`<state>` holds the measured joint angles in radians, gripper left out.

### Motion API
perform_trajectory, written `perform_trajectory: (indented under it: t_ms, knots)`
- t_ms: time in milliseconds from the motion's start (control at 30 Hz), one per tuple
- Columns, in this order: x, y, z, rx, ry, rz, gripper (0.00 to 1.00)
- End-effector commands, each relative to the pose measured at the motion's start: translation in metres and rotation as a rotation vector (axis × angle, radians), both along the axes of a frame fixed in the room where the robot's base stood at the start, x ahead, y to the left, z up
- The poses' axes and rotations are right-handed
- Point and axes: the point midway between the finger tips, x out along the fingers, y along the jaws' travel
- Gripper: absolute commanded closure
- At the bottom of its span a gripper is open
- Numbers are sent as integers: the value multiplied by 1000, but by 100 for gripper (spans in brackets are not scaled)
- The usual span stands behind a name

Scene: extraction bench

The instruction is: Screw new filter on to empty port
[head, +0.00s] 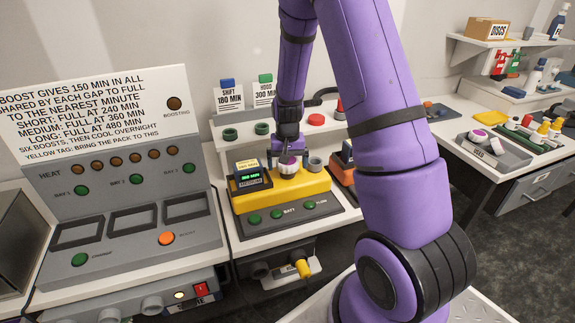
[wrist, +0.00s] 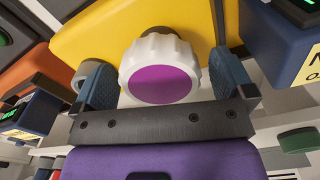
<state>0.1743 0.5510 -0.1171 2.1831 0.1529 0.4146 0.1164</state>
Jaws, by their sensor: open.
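A white ribbed filter (head: 288,169) with a purple top is at the top of the yellow pack (head: 290,192). In the wrist view the filter (wrist: 160,68) is between the fingers of my gripper (wrist: 165,88), with gaps on both sides. My gripper is open around it; it also shows in the head view (head: 286,160). A darker round part shows behind the filter, but I cannot tell whether the filter is screwed on. A grey round port (head: 315,164) beside it has nothing on it; in the wrist view this port (wrist: 86,79) is partly behind the left finger.
A dark display box (head: 249,177) stands on the pack, left of the filter. An orange pack (head: 341,172) is close on the right. On the right table, a grey tray marked USED (head: 489,159) holds a purple-topped cap (head: 478,135). My arm hides part of the bench.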

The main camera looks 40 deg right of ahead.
Motion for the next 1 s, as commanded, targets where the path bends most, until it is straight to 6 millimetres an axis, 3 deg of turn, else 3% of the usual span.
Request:
perform_trajectory:
  t_ms: [1000]
  knots:
    - [0, -1, 0, 0, -2, 1608, 0]
